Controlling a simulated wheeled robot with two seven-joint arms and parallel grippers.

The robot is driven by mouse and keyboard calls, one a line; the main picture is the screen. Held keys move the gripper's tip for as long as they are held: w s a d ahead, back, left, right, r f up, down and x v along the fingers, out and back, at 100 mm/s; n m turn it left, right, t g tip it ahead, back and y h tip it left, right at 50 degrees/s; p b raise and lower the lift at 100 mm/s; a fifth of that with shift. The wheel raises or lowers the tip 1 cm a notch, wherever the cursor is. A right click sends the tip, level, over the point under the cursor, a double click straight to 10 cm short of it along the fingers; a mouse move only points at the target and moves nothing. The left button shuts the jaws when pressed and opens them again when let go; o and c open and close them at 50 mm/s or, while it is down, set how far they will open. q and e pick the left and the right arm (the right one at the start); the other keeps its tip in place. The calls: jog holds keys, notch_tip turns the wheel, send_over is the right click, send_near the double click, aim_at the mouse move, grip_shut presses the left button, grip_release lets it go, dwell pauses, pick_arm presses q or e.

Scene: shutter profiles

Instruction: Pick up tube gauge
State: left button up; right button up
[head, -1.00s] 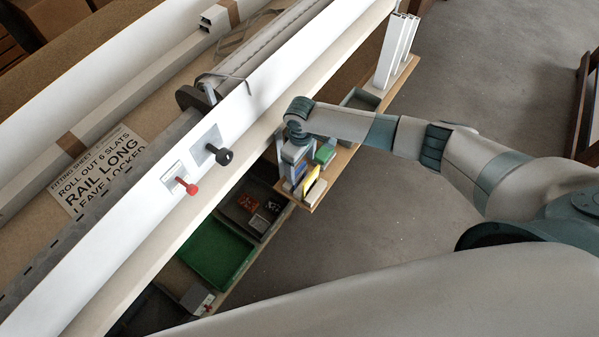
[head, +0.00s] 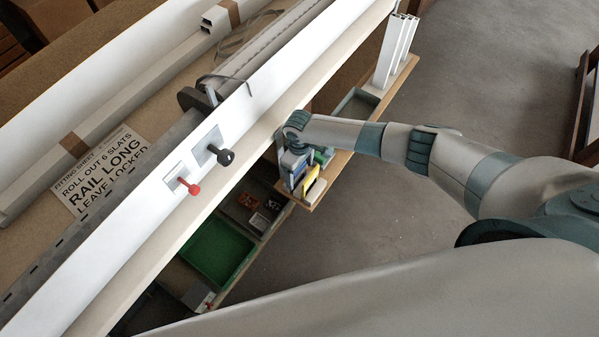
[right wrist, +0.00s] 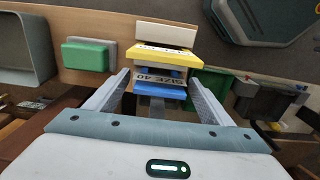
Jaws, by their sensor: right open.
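On the narrow wooden shelf, a row of upright blocks stands at the near end. A grey block marked "SIZE 40" (right wrist: 160,78), which looks like the tube gauge, has blue parts (right wrist: 160,91) along it in the right wrist view. A yellow block (right wrist: 160,56) with a dark-lettered strip stands just beyond it; it also shows in the head view (head: 310,180). My right gripper (right wrist: 157,88) is open, its fingers on either side of the grey and blue piece. Contact cannot be told. In the head view my right gripper (head: 294,160) partly hides the piece. My left gripper is not in view.
A pale block (right wrist: 165,34) stands past the yellow one. A green block (right wrist: 87,54) sits left of the row in the wrist view. The long white rail (head: 255,85) runs close beside my right gripper. A green tray (head: 217,250) lies lower down.

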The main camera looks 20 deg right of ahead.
aim_at(300, 176)
jog(key=shift+f, duration=1.2)
jog(key=c, duration=1.1)
